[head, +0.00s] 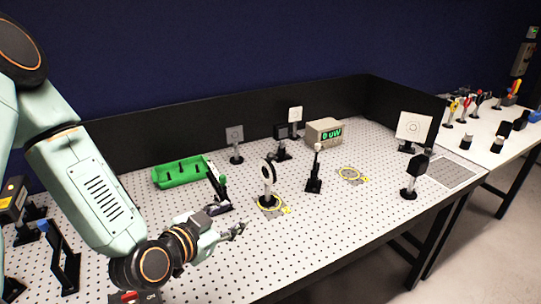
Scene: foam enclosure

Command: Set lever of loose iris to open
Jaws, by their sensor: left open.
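My right gripper is not in view.
A black stand with a green-tipped arm (219,190) is close left of the iris, near a green tray (183,172). A meter box (324,131) reads "0 UW".

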